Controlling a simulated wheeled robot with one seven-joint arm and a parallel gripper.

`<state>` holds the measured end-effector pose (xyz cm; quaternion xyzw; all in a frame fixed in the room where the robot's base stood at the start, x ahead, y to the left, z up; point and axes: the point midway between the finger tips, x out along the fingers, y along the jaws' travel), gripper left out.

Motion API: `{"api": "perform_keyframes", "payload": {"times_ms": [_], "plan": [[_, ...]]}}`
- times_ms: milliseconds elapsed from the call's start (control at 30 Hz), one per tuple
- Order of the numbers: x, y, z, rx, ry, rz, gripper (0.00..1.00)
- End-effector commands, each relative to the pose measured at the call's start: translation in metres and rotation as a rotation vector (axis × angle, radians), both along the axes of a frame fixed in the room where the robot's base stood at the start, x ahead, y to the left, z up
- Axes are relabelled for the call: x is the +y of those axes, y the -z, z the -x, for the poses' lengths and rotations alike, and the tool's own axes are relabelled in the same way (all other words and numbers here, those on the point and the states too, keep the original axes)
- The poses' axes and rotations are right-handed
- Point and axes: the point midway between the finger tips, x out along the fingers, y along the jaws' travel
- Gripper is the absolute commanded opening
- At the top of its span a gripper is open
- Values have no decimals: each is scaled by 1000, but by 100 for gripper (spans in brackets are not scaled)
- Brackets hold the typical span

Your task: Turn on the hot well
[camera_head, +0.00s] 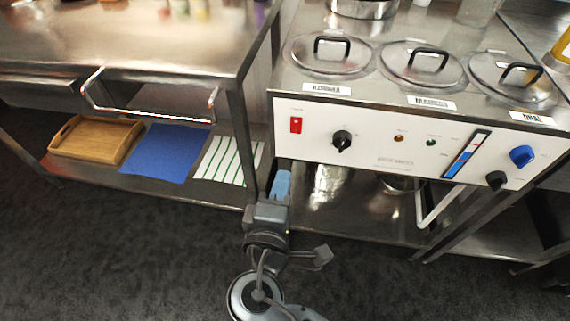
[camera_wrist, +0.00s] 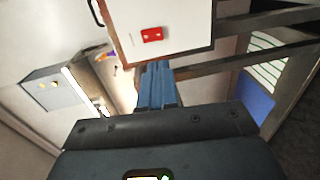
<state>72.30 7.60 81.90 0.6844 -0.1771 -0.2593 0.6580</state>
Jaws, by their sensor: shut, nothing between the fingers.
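A red rocker switch (camera_head: 296,125) sits at the panel's left end. It also shows on the white panel in the wrist view (camera_wrist: 152,35). A black knob (camera_head: 342,140) is to its right. A blue knob (camera_head: 521,156) and another black knob (camera_head: 496,180) are at the right end. My gripper (camera_head: 283,175) is shut and empty, with blue fingers, below the panel's left end. In the wrist view its fingers (camera_wrist: 158,75) point toward the panel, apart from the switch.
A steel table (camera_head: 140,40) with a towel-bar handle (camera_head: 150,112) stands at the left. Its lower shelf holds a wooden tray (camera_head: 95,138), a blue cloth (camera_head: 160,152) and a striped cloth (camera_head: 230,160). A table leg is close to my gripper. Dark floor in front is clear.

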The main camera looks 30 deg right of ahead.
Motion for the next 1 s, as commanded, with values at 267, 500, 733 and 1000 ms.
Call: {"api": "perform_keyframes", "payload": {"times_ms": [267, 500, 733, 1000], "plan": [[-31, 5, -42, -1, 4, 1, 0], [-57, 10, -77, -1, 2, 1, 0], [-71, 14, -98, 0, 0, 0, 0], [-75, 15, -103, -1, -1, -1, 0]]}}
